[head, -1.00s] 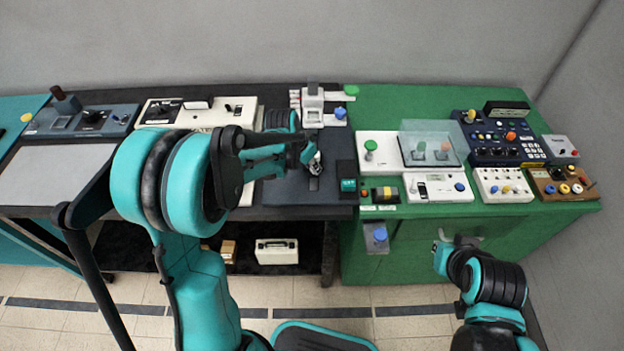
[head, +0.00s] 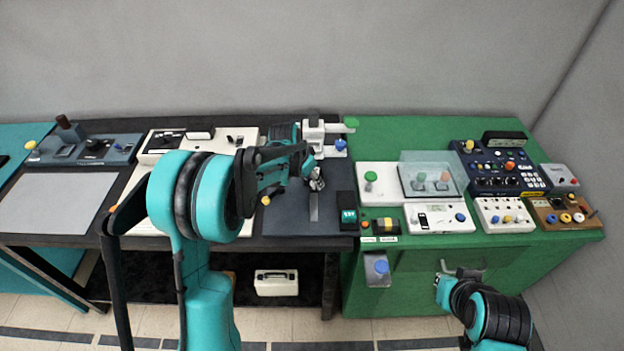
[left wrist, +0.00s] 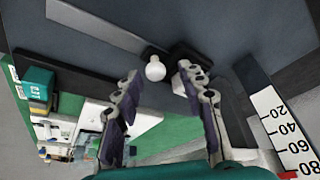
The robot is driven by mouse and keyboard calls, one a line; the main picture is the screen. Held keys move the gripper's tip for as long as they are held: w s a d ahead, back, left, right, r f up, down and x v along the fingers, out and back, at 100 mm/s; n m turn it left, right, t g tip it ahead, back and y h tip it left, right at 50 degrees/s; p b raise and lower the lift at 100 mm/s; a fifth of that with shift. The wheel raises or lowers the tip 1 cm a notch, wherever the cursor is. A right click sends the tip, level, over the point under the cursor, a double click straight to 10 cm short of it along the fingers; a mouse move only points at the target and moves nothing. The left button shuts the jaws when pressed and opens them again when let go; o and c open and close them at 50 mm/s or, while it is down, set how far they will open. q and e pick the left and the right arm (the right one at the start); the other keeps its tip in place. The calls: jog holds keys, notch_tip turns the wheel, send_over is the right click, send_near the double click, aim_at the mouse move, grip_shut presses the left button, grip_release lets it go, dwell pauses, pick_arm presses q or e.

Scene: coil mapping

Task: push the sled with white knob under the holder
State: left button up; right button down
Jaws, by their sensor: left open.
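The white knob (left wrist: 155,69) of the sled shows in the left wrist view, beside a dark block (left wrist: 188,57). My left gripper (left wrist: 158,74) is open, its two fingers on either side of the knob; I cannot tell whether they touch it. In the head view my left gripper (head: 315,180) hangs over the dark panel (head: 285,222), just in front of the white holder (head: 313,137), and hides the sled and knob. My right gripper (head: 442,285) is low in front of the green table; its jaws are unclear.
The green table (head: 380,134) carries several control boxes. A numbered scale (left wrist: 285,130) shows in the left wrist view.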

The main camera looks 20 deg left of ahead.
pick_arm(q)
jog(key=v, duration=1.2)
jog(key=s+d+r+n+t+y, duration=0.1)
jog(key=s+d+r+n, duration=0.1)
jog(key=s, duration=0.5)
jog(key=s+d+r+n+t, duration=0.1)
jog(key=s+r, duration=0.1)
jog(key=s, duration=0.6)
jog(key=s+f+n+t+y, duration=0.1)
jog(key=s+f, duration=0.3)
jog(key=s, duration=0.7)
jog(key=shift+d+n, duration=0.25)
jog(key=shift+n, duration=0.65)
jog(key=shift+w+f, duration=0.1)
jog(key=shift+f, duration=0.05)
